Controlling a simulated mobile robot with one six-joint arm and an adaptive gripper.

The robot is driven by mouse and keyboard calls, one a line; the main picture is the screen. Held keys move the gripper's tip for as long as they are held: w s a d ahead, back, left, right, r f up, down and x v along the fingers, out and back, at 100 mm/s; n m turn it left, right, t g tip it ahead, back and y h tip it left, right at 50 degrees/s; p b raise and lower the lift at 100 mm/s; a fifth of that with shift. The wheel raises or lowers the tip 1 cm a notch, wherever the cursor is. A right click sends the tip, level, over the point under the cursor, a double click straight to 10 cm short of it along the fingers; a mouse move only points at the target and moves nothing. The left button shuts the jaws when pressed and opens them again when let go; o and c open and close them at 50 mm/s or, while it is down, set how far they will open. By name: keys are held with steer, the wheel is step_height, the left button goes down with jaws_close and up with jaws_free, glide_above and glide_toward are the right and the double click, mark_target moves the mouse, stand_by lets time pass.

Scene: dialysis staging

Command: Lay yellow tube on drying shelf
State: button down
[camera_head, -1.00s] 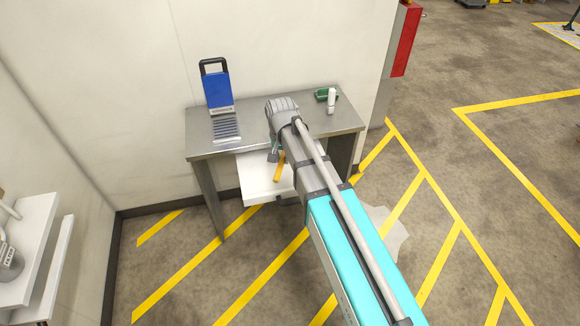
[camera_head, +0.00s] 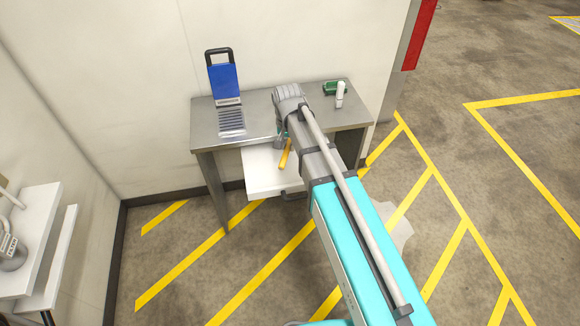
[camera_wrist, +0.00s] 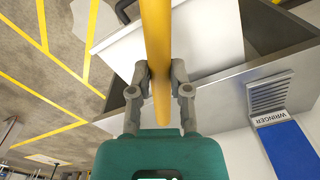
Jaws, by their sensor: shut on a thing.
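The yellow tube (camera_wrist: 156,40) is held between the two fingers of my gripper (camera_wrist: 160,80) in the wrist view. In the head view the tube (camera_head: 286,154) shows below the end of my arm, over an open white drawer (camera_head: 262,178) under the steel table. My gripper is mostly hidden there by my arm. The drawer also shows behind the tube in the wrist view (camera_wrist: 205,40). I cannot tell which surface is the drying shelf; a white shelf (camera_head: 30,225) stands at the left edge.
The steel table (camera_head: 262,108) bears a blue wringer (camera_head: 225,83) with a grey ribbed plate, a green item (camera_head: 331,88) and a white bottle (camera_head: 340,95). A grey device (camera_head: 12,252) is on the left shelf. The striped floor (camera_head: 190,275) between is clear.

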steer(key=d+f+b, duration=0.4)
steer(key=f+b, duration=0.7)
steer(key=shift+f+n, duration=0.25)
steer(key=shift+n, duration=0.05)
steer(key=b, duration=0.8)
glide_above(291, 167)
steer(key=s, duration=0.2)
steer(key=f, duration=0.8)
steer(key=shift+w+d, duration=0.25)
steer(key=shift+d, duration=0.05)
steer(key=shift+w+a+f+b, duration=0.15)
steer(key=shift+w+f+b, duration=0.3)
steer(key=shift+w+b, duration=0.15)
steer(key=shift+w+a+f+b, duration=0.1)
steer(key=shift+w+f+b, duration=0.1)
steer(key=shift+f+b, duration=0.25)
steer(key=shift+w+f+b, duration=0.1)
steer(key=shift+f+b, duration=1.5)
steer(key=shift+f, duration=0.15)
